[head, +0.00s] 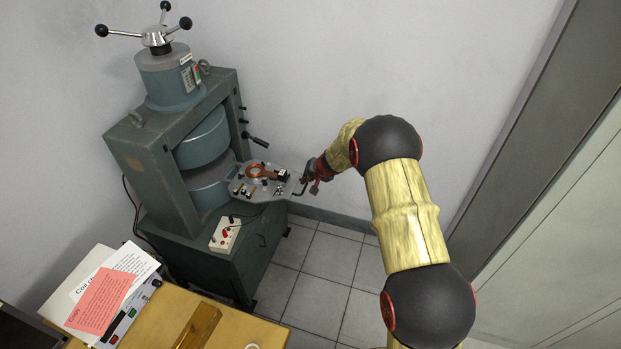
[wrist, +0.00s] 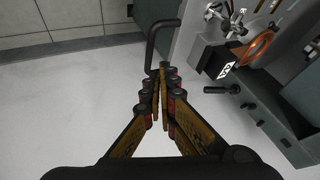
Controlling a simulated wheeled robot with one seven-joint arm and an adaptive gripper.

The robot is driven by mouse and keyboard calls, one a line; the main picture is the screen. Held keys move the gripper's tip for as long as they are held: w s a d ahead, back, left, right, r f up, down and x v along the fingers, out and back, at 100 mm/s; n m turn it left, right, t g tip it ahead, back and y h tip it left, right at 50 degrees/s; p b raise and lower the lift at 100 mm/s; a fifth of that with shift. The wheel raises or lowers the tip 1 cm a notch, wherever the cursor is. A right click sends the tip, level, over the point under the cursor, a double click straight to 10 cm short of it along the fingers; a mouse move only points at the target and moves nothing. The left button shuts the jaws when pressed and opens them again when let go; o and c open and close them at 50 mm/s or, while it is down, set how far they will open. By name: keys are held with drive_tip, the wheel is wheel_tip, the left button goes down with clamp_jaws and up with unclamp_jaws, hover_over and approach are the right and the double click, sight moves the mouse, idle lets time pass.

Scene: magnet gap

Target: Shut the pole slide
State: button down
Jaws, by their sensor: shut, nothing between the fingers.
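The pole slide (head: 285,186) is a flat grey plate that sticks out to the right from the gap of the green electromagnet (head: 160,165). It carries a copper coil (head: 257,170) and small fittings. A dark bent handle (head: 301,187) is at its outer end. The handle also shows in the wrist view (wrist: 152,42), above my fingertips. My gripper (head: 313,179) is shut and empty, right beside the handle. In the wrist view its fingertips (wrist: 164,72) are close to the handle's lower end; I cannot tell whether they touch it. The plate's inner end is hidden between the poles.
A black lever (head: 255,138) sticks out from the magnet frame behind the slide. A white switch box (head: 225,233) is below the slide. A wooden table (head: 255,334) with papers (head: 100,300) is in front. Tiled floor (head: 330,270) is free to the right.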

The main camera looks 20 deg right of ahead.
sight(255, 167)
drive_tip(key=shift+w+a+f+p, duration=0.15)
drive_tip(key=shift+w+a+f, duration=0.05)
drive_tip(key=shift+w+a, duration=0.6)
drive_tip(key=shift+w+a+f+p, duration=0.15)
drive_tip(key=shift+w+a+f, duration=0.05)
drive_tip(key=shift+w+a, duration=0.55)
drive_tip(key=shift+s+a, duration=0.1)
drive_tip(key=shift+a, duration=0.05)
drive_tip(key=w+a+p, duration=0.3)
drive_tip(key=a+p, duration=0.1)
drive_tip(key=p, duration=0.1)
drive_tip(key=w+a+p, duration=0.3)
drive_tip(key=a+p, duration=0.2)
drive_tip(key=w+a+p, duration=0.4)
drive_tip(key=p, duration=0.1)
drive_tip(key=shift+a+r, duration=0.35)
drive_tip(key=shift+a, duration=0.05)
drive_tip(key=shift+w+a+f+b, duration=0.1)
drive_tip(key=shift+w+a+b, duration=0.95)
drive_tip(key=shift+a, duration=0.55)
drive_tip(key=shift+w+a+f+b, duration=0.15)
drive_tip(key=shift+w+a+b, duration=0.65)
drive_tip(key=shift+w+a, duration=0.65)
drive_tip(key=shift+w+a+f+b, duration=0.1)
drive_tip(key=shift+w+a+b, duration=0.85)
drive_tip(key=shift+a, duration=0.8)
drive_tip(key=shift+d, duration=0.1)
